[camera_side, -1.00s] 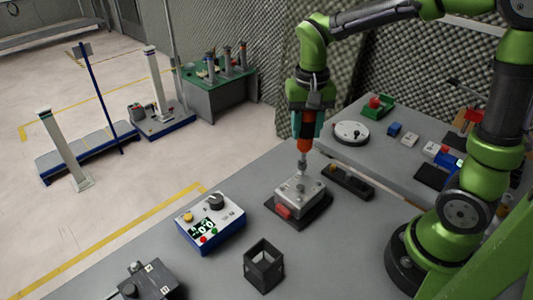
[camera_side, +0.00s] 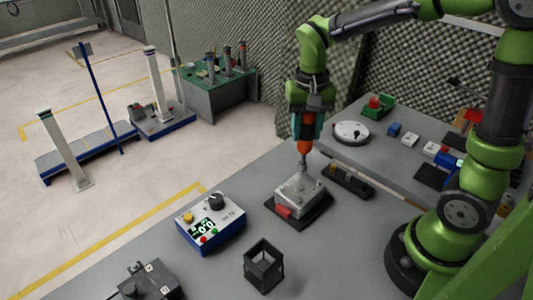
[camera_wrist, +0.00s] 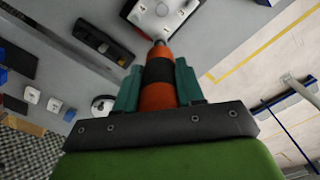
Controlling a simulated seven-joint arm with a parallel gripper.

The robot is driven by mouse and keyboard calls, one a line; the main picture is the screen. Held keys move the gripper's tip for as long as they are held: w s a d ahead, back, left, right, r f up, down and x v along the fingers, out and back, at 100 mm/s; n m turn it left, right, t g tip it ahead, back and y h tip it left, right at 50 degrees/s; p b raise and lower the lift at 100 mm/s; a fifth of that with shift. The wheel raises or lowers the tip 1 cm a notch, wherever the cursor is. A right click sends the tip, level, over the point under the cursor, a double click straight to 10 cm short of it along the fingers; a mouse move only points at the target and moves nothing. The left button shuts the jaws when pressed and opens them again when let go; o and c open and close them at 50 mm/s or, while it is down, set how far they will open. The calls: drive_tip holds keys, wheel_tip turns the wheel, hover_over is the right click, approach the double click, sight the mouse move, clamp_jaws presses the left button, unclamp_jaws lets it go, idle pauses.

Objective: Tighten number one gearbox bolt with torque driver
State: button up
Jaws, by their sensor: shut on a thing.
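My gripper (camera_side: 307,128) is shut on the torque driver (camera_side: 305,146), an orange and black tool held upright with its bit downward. In the wrist view the driver (camera_wrist: 158,72) sits between the teal fingers of my gripper (camera_wrist: 157,85). The gearbox (camera_side: 299,197) is a light grey metal block with a red part, on a dark base plate on the bench. The driver's tip is over the gearbox top; I cannot tell whether it touches a bolt. In the wrist view the gearbox (camera_wrist: 165,12) shows numbered marks on its top, partly cut off by the frame edge.
A control box (camera_side: 210,223) with a display stands left of the gearbox. A black open-frame holder (camera_side: 263,265) stands in front. A dark bar-shaped tray (camera_side: 348,182) lies just right of the gearbox. A grey box (camera_side: 150,282) is at the front left.

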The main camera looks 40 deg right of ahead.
drive_tip(key=shift+f, duration=0.85)
idle(2.8)
